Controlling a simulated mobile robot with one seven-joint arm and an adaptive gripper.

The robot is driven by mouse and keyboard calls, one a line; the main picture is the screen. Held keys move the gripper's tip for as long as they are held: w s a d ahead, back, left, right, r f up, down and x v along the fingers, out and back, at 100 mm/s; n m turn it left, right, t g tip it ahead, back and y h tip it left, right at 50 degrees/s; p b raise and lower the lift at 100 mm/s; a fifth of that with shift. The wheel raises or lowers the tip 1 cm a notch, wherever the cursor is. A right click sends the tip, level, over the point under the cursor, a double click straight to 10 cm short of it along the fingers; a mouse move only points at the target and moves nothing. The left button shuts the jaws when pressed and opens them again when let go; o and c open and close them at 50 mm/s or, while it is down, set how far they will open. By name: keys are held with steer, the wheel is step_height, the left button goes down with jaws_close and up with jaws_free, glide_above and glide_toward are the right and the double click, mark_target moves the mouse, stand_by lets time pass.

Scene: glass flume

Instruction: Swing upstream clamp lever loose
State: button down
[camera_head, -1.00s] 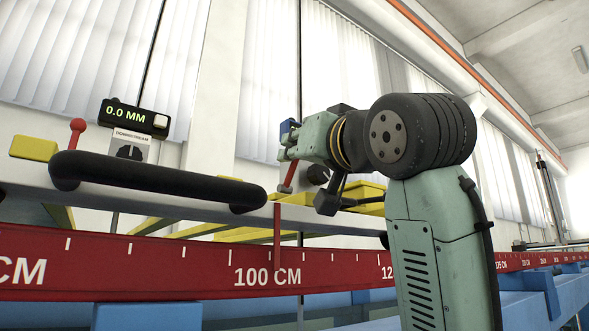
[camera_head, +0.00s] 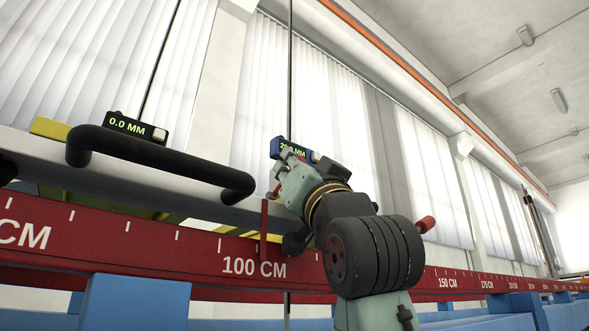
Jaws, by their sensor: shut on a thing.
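My gripper (camera_head: 283,172) is seen from behind, its fingers pointing up and left, right beside the blue gauge. The blue gauge (camera_head: 278,147) has a lit readout in MM, partly covered by the fingers. A small piece of the red clamp lever (camera_head: 276,190) shows at the left edge of my gripper. My gripper is shut on this lever; the hand hides most of it and the exact contact. The clamp body behind the hand is hidden too.
A black gauge (camera_head: 136,127) reading 0.0 MM stands at the left, behind a thick black handle (camera_head: 160,152). A red scale rail (camera_head: 190,254) marked in CM crosses the front. A red pointer (camera_head: 265,225) stands up near 100 CM. A red knob (camera_head: 426,224) shows right of my arm.

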steer(key=c, duration=1.6)
jaws_free()
steer(key=v, duration=1.2)
